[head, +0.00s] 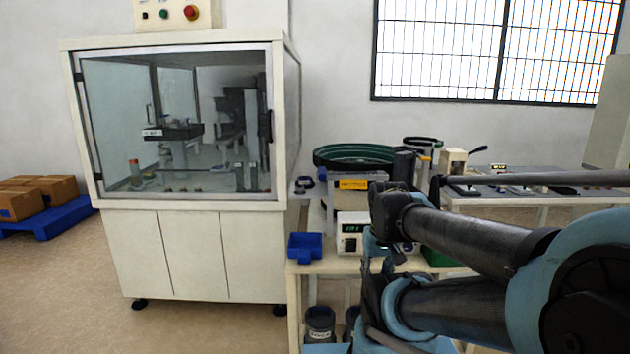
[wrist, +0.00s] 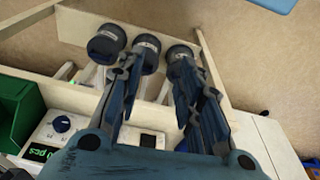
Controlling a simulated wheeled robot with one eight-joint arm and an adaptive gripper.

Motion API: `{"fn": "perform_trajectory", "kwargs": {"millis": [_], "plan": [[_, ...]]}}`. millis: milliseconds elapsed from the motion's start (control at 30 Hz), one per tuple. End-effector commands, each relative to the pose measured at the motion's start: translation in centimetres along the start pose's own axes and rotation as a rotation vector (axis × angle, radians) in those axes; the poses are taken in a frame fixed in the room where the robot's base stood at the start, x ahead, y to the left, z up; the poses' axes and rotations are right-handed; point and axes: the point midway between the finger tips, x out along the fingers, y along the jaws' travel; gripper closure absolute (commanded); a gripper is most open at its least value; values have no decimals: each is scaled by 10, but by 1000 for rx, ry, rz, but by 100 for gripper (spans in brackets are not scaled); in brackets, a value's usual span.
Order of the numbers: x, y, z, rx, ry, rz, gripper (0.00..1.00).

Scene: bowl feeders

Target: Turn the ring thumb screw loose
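I cannot make out the ring thumb screw for certain in either view. A bowl feeder with a dark green bowl (head: 355,156) stands on the bench in the head view, partly hidden by my arm. My gripper (wrist: 158,88) is open in the wrist view, its two dark fingers spread apart with nothing held between them. It hangs over the bench's front side, and dark lidded jars show below and beyond the fingertips. In the head view my arm reaches in from the right, and the fingers are hard to tell apart there.
A glazed cabinet (head: 190,205) stands left. Open floor lies in front.

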Motion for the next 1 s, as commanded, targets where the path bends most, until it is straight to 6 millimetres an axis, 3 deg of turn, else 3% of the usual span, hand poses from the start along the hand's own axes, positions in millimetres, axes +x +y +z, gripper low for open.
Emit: {"fn": "perform_trajectory", "kwargs": {"millis": [300, 400, 533, 667, 1000], "plan": [[0, 0, 0, 0, 0, 0, 67], [-4, 0, 3, 1, 6, 0, 54], [-19, -2, -4, 16, 6, -3, 54], [-50, -9, -33, 54, -8, -9, 54], [-144, -44, -140, 219, -63, -15, 54]]}}
